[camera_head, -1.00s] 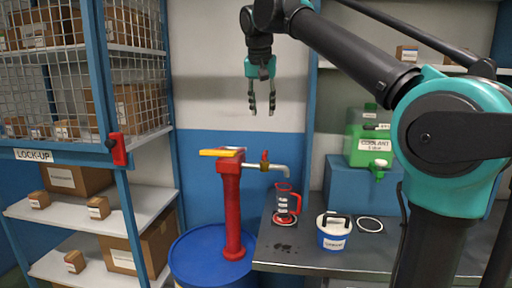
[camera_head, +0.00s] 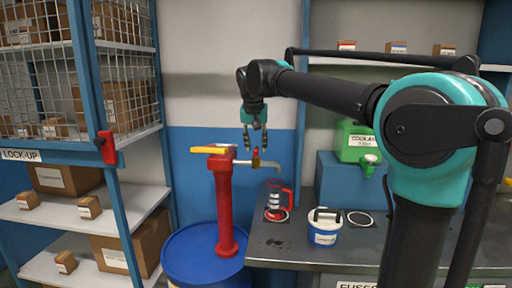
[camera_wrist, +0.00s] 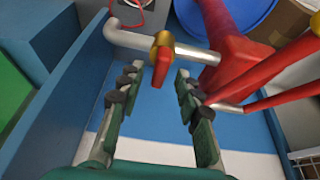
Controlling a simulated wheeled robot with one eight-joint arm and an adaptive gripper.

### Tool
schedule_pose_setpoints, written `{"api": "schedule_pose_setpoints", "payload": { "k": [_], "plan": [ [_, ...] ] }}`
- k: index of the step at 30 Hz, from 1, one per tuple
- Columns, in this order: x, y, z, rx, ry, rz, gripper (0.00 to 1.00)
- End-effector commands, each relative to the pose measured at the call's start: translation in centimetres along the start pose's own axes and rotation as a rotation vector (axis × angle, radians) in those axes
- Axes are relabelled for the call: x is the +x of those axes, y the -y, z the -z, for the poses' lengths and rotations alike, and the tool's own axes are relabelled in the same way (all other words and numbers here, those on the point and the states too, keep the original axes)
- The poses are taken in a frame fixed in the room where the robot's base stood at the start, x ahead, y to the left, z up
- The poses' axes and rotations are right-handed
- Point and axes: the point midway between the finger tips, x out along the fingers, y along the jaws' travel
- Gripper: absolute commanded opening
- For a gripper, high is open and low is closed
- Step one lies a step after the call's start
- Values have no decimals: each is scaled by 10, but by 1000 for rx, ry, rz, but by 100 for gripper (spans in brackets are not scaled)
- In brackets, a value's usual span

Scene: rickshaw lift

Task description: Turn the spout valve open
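The spout valve (camera_head: 256,162) is a brass body with a small red lever, set on the grey spout of the red drum pump (camera_head: 224,200). In the wrist view the red lever (camera_wrist: 161,68) lies between the two fingertips, with the brass body (camera_wrist: 164,41) just past them. My gripper (camera_head: 256,145) points down right over the valve. It also shows in the wrist view (camera_wrist: 158,72), open, with a finger on each side of the lever and gaps visible. I cannot tell how deep the lever sits between the fingers.
The pump stands on a blue drum (camera_head: 205,262). A red-handled measuring jug (camera_head: 278,202) stands under the spout end on the grey bench (camera_head: 275,248). A blue and white tub (camera_head: 324,230) and a green coolant container (camera_head: 352,142) are to the right. Caged shelves with boxes stand at left.

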Motion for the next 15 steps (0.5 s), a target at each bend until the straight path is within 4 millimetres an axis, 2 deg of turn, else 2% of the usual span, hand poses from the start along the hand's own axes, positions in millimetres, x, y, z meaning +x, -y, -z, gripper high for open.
{"api": "schedule_pose_setpoints", "payload": {
  "k": [4, 12, 15],
  "plan": [
    [8, 0, 0, 0, 0, 0, 34],
    [8, 0, 0, 0, 0, 0, 34],
    [8, 0, 0, 0, 0, 0, 22]
  ]
}}
